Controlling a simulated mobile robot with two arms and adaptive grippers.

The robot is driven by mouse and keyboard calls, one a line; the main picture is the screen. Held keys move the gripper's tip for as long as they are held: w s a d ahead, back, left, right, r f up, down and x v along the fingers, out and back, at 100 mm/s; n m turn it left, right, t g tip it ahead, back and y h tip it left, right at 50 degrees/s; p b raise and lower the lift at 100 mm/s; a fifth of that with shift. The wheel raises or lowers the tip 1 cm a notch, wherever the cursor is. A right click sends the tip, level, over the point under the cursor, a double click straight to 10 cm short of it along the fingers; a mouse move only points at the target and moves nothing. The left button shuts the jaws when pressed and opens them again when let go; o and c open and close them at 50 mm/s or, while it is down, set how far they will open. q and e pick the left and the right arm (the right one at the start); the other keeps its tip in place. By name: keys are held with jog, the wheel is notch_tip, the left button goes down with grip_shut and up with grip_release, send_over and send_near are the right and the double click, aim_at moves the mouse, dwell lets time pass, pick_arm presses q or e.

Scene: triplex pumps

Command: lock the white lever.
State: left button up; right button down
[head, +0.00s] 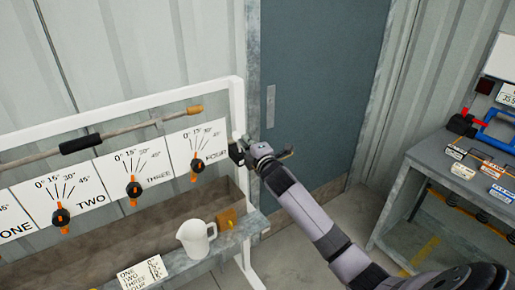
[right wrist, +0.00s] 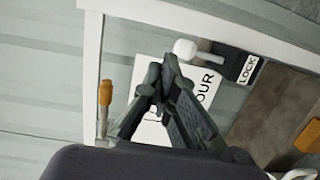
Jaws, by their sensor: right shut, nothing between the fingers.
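In the right wrist view, the white lever (right wrist: 185,48) shows as a rounded white knob on the frame, next to a black-and-white LOCK label (right wrist: 249,69). My right gripper (right wrist: 166,66) is shut and empty. Its fingertips are very close to the knob; I cannot tell if they touch it. In the head view, my right gripper (head: 236,152) is at the right upright of the white frame, beside the FOUR card. The lever cannot be made out there behind the gripper. My left gripper is not in view.
Dial cards with black and orange pointers (head: 197,165) line the white frame (head: 150,98). A bar with an orange end (head: 194,111) runs above them. A white jug (head: 196,238) stands on the front ledge. A grey workbench (head: 425,160) is at the right, with clear floor between.

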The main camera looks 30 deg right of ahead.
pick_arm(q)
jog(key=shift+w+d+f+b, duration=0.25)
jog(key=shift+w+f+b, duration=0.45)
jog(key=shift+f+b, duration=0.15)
pick_arm(e)
jog(key=s+r, duration=0.2)
jog(key=s, duration=0.4)
jog(key=shift+a, duration=0.25)
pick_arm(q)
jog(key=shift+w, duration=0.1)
pick_arm(e)
jog(key=shift+s, duration=0.1)
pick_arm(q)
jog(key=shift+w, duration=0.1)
